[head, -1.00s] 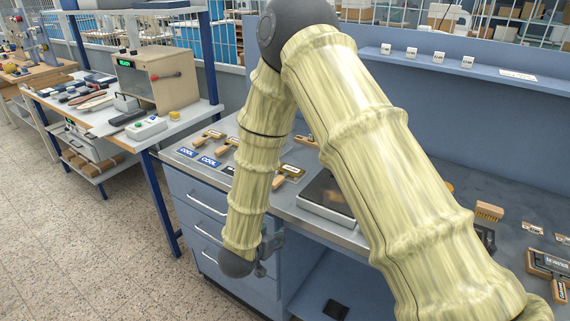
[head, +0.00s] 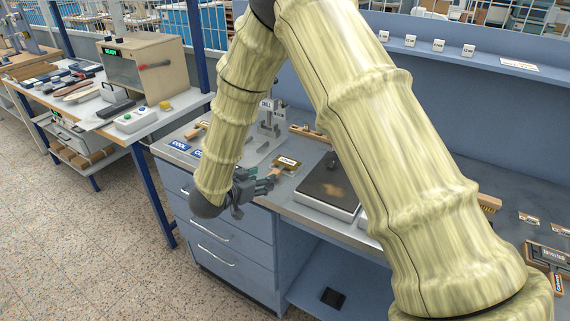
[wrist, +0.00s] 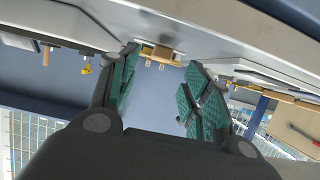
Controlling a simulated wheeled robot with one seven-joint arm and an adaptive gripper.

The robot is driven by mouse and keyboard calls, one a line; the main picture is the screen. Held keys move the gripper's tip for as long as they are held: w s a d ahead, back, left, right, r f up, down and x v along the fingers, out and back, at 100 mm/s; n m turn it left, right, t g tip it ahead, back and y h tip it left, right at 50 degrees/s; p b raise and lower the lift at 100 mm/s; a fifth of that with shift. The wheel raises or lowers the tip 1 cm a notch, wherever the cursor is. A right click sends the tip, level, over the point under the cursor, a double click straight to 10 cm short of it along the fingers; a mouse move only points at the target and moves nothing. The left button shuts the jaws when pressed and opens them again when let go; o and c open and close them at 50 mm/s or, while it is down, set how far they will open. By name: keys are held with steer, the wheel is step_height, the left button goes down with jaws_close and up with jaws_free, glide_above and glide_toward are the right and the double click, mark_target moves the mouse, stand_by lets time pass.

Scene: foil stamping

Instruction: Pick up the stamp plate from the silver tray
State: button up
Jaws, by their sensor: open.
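My gripper (head: 266,183) is open and empty at the bench's front edge, its fingers pointing right. In the wrist view, the green-padded fingers of my gripper (wrist: 158,92) are spread wide. A small wooden-handled piece with a labelled brass plate (head: 287,161) lies on the bench just beyond the fingertips; I cannot tell for sure that it is the stamp plate. A similar wood and brass piece (wrist: 160,53) shows beyond the gap between the fingers in the wrist view. I cannot clearly make out a silver tray; my arm hides part of the bench.
A dark-topped, silver-sided plate unit (head: 325,188) stands right of the gripper. A small grey stand (head: 269,118) is behind it, with a wooden-handled tool (head: 310,132) nearby. Blue drawers (head: 225,245) are below. A side table with a wooden oven box (head: 145,68) is at left.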

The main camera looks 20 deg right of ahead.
mark_target(280, 169)
steer(key=shift+p+x, duration=0.95)
steer(key=shift+x, duration=1.65)
steer(key=shift+c, duration=0.2)
jaws_close()
